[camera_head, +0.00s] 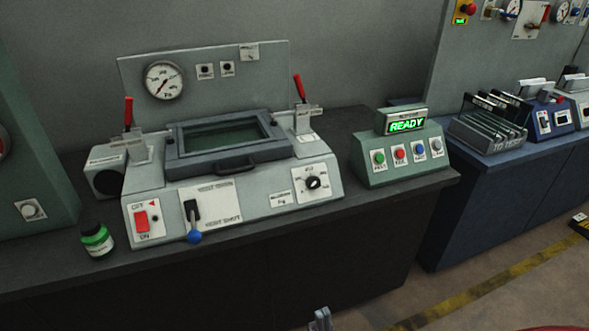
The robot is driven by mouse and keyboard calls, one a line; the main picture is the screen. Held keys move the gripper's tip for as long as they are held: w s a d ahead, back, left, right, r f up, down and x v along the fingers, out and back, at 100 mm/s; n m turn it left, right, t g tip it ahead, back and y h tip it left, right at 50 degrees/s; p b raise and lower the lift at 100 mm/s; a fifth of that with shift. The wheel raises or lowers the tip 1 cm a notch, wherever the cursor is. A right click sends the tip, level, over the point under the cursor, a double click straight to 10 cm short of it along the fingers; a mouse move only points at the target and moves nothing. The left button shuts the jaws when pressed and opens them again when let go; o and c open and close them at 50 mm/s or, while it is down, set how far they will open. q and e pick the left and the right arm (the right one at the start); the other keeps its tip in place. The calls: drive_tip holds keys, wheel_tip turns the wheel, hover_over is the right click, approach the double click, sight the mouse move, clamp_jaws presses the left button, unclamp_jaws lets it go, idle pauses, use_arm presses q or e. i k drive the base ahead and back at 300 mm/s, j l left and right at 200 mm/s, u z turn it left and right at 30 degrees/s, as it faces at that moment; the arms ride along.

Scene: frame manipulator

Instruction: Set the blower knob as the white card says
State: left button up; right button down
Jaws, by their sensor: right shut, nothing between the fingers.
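The black knob (313,183) sits on a white dial plate at the right of the grey machine's front (255,212). A light mark shows on the knob, but its exact setting is too small to read. A small white card (280,199) is to the left of the dial; its print is too small to read surely. My right gripper (321,317) shows only at the bottom edge, its fingers shut and empty, well below and apart from the knob. My left gripper is out of view.
A red switch (141,221) and a blue-ended lever (194,236) are on the machine's front. A green-capped jar (97,240) stands at left. A green box reading READY (405,125) with several buttons stands at right. Floor lies in front of the dark bench.

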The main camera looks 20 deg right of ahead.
sight(312, 182)
drive_tip(key=i+j+u, duration=0.15)
drive_tip(key=j+u, duration=0.25)
drive_tip(key=i+j+u, duration=0.2)
drive_tip(key=u, duration=0.15)
drive_tip(key=i+j+u, duration=0.2)
drive_tip(key=u, duration=0.2)
drive_tip(key=i+j+u, duration=0.35)
drive_tip(key=k+l+z, duration=0.1)
drive_tip(key=z, duration=2.85)
